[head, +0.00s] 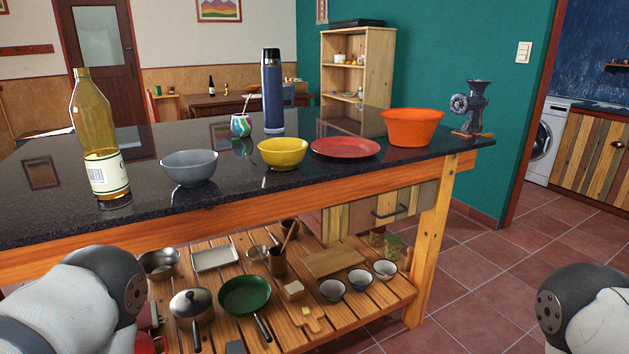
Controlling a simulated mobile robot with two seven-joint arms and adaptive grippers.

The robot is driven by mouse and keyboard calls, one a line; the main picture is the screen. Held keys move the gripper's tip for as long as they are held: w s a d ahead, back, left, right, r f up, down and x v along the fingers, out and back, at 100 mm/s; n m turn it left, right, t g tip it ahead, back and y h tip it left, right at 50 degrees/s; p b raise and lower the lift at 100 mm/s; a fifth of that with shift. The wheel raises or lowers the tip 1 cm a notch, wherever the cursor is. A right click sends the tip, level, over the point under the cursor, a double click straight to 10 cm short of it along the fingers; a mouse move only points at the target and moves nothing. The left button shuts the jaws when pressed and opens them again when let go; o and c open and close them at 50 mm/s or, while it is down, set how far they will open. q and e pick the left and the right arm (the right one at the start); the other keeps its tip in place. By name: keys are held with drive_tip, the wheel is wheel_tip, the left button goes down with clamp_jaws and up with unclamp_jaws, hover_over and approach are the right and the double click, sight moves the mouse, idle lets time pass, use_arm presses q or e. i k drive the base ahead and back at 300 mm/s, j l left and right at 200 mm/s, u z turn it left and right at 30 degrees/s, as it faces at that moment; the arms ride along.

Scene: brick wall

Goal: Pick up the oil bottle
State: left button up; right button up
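The oil bottle (94,122) stands upright on the dark counter top at the left. Rounded grey and white links of my arms show at the lower left and lower right corners. Neither my left nor my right gripper is in view.
The dark stone counter (250,195) also bears a grey bowl (189,168), yellow bowl (283,154), red plate (345,147), orange bowl (412,128), blue flask (273,95), patterned cup (240,125) and grinder (472,108). Cookware fills the slatted shelf (373,323) below.

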sight(92, 116)
drive_tip(key=u, duration=1.25)
